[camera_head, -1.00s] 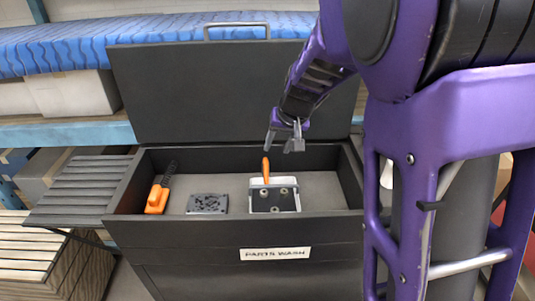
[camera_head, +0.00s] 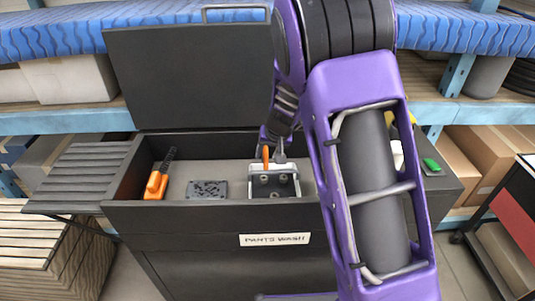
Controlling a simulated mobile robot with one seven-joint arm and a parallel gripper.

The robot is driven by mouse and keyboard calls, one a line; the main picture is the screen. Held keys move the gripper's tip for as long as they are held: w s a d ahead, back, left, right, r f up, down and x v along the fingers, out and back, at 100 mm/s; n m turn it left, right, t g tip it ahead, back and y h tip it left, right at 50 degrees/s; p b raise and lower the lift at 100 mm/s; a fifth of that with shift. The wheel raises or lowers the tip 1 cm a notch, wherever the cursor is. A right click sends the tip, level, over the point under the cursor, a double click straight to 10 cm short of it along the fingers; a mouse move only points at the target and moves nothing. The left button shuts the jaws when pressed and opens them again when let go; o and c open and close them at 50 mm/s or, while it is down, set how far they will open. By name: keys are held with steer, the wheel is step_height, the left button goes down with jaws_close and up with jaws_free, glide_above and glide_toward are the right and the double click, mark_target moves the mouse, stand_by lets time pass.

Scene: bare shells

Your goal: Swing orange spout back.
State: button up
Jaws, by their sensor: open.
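The orange spout (camera_head: 266,155) stands up at the back of a small metal tray holding a dark part (camera_head: 273,183), inside the dark parts-wash tub (camera_head: 220,176). My gripper (camera_head: 272,147) is down at the spout, its jaws open. One grey finger shows just right of the spout. The other finger is mostly hidden near the spout's upper left, and I cannot tell whether either touches it. My purple arm covers the right part of the tub.
An orange-handled brush (camera_head: 157,184) and a dark grey plate (camera_head: 207,189) lie in the tub's left part. The raised lid (camera_head: 190,80) stands behind. A slatted side shelf (camera_head: 78,177) is at left. A green item (camera_head: 431,165) sits at right.

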jaws_close()
stand_by(1.4)
